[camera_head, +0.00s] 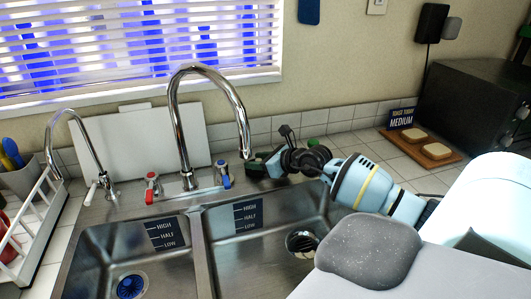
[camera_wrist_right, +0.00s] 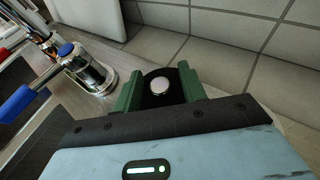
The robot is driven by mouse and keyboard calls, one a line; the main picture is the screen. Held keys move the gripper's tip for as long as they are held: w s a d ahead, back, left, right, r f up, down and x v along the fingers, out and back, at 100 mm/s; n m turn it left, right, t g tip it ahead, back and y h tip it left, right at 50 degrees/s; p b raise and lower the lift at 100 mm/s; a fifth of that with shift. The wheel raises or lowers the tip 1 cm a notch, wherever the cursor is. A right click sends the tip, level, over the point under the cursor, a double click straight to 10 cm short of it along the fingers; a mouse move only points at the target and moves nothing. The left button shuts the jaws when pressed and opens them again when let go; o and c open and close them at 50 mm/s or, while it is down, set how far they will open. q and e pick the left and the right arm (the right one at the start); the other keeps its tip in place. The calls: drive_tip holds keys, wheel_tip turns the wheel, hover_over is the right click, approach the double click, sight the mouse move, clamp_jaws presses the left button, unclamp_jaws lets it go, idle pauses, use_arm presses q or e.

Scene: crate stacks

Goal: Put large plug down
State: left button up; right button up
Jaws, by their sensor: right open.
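The large plug (camera_wrist_right: 160,86) looks like a dark disc with a pale round knob. In the right wrist view it lies between the green fingers of my right gripper (camera_wrist_right: 160,92), at the counter behind the sink. Whether the fingers touch it I cannot tell. In the head view my right gripper (camera_head: 285,160) is open at the back edge of the right basin, right of the tall tap. I cannot make out the plug there. My left gripper is not in view.
The right basin (camera_head: 270,215) has an open dark drain (camera_head: 302,241); the left basin has a blue-centred drain (camera_head: 130,286). The tall tap (camera_head: 186,130) and its blue handle (camera_wrist_right: 22,102) stand close left of the gripper. A tiled wall is behind. Toast lies on a board (camera_head: 420,148) at right.

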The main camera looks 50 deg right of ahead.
drive_tip(key=shift+s+d+r, duration=0.1)
drive_tip(key=shift+s+r, duration=0.15)
drive_tip(key=shift+s, duration=0.25)
drive_tip(key=p+v, duration=0.2)
drive_tip(key=v, duration=0.8)
drive_tip(key=shift+s+r, duration=0.25)
drive_tip(key=shift+s, duration=0.1)
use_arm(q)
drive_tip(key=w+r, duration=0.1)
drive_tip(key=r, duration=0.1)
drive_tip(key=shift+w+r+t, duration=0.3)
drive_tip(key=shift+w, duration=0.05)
use_arm(e)
drive_tip(key=shift+s, duration=0.1)
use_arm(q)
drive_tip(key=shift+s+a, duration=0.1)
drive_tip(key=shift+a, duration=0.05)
